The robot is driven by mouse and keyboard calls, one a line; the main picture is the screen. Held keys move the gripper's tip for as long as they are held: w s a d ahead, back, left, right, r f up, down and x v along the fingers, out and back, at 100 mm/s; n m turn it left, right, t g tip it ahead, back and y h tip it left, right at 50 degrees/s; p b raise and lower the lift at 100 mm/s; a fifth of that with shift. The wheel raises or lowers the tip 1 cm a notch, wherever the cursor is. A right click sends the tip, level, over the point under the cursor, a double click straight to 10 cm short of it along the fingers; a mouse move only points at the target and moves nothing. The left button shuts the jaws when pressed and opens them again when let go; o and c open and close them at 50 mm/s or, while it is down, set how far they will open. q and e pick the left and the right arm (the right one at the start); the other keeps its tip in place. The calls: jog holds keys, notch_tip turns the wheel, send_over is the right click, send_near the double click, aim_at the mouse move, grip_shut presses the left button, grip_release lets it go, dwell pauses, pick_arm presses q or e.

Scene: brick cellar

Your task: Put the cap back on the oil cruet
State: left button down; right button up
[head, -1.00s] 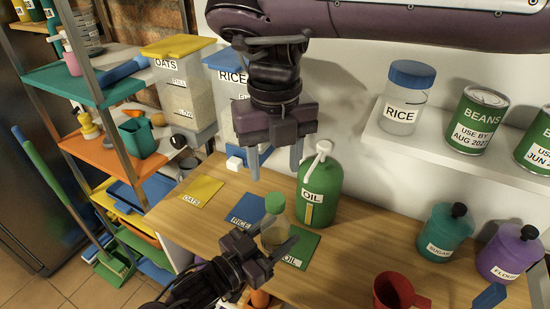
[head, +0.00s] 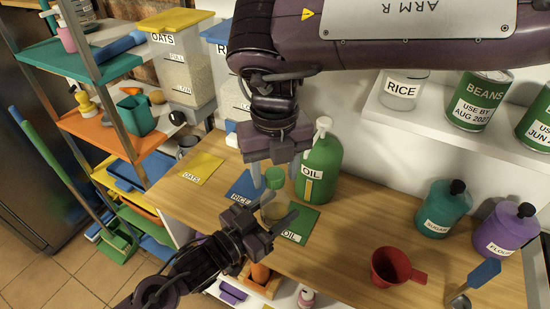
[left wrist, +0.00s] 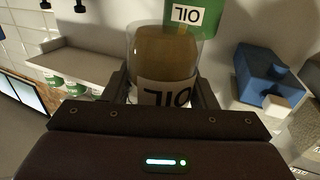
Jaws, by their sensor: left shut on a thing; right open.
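The oil cruet (head: 272,211) is a clear vessel with amber oil. My left gripper (head: 271,221) is shut around its body and holds it upright; the left wrist view shows the cruet (left wrist: 165,55) between the fingers, its OIL label upside down. The green cap (head: 274,177) is at the top of the cruet; I cannot tell whether it is seated. My right gripper (head: 276,178) is open, pointing down, with its fingers on either side of the cap. The cap is hidden in the left wrist view.
The green oil jug (head: 320,172) stands close right of my right gripper. A red cup (head: 390,267) and teal and purple canisters stand further right.

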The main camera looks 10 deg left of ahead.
jog(key=shift+c, duration=0.3)
jog(key=c, duration=1)
jog(key=shift+o, duration=0.2)
jog(key=m, duration=0.4)
jog(key=shift+m, duration=0.3)
jog(key=m, duration=0.4)
jog(key=o, duration=1.2)
notch_tip(320, 180, up, 12)
